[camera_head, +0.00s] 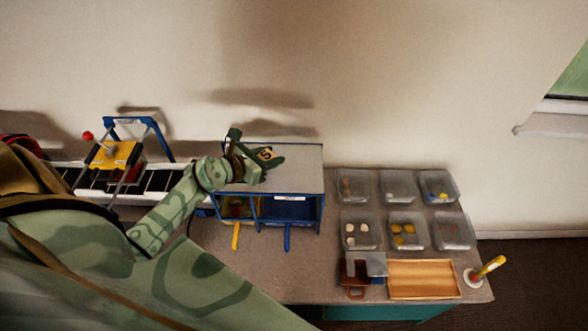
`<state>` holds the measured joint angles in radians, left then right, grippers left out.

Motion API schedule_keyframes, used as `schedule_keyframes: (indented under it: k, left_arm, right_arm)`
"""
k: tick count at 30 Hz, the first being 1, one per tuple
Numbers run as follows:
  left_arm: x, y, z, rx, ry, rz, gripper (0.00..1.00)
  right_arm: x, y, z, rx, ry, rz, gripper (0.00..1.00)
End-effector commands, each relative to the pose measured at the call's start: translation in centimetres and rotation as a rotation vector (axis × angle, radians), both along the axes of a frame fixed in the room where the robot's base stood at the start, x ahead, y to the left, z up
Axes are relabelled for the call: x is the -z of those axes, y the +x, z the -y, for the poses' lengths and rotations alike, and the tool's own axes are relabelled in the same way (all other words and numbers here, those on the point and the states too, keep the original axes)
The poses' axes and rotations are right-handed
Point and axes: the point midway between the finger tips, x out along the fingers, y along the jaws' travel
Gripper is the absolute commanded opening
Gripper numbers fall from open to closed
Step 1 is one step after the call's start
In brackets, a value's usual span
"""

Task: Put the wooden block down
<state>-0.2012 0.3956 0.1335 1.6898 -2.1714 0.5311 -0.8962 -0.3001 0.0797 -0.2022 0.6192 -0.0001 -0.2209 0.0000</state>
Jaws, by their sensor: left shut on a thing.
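My left gripper (268,163) is above the grey top of a small blue-framed cabinet (302,160). It is shut on a wooden block (266,153), which shows as a small tan face with a dark mark like a 5 or an S. The gripper fingers hide most of the block. I cannot tell whether the block touches the cabinet top. My right gripper is not in view.
Clear trays (398,186), some with small pieces, stand on the table (300,263) at the right. A wooden tray (424,279) lies at the front, beside a grey and brown object (362,270). A white cup (473,277) holds a yellow tool. A blue-framed stand (160,135) is at the left.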

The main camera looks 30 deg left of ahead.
Motion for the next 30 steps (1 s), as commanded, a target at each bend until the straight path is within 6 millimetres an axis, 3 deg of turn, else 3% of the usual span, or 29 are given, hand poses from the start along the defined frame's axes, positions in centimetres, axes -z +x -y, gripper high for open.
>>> schedule_keyframes:
  k: [2,3,6,14,19,30]
  left_arm:
    - [0.9,1.8,1.8,0.000,-0.006,0.002,0.14]
    - [2.5,2.2,2.1,-0.001,-0.005,-0.001,0.14]
    - [4.5,3.3,3.2,0.000,-0.003,-0.001,0.14]
    - [6.6,4.7,4.5,0.001,-0.002,0.001,0.14]
    - [9.6,4.9,4.8,0.000,-0.002,-0.002,0.14]
    - [9.9,4.9,4.7,0.001,0.001,0.000,0.14]
  right_arm:
    - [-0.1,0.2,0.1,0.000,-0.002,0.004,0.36]
    - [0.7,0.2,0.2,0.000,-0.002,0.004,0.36]
    - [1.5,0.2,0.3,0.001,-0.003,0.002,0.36]
    - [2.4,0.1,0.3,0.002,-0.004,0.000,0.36]
    - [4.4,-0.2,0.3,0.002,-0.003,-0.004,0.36]
    - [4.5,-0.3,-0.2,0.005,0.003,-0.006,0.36]
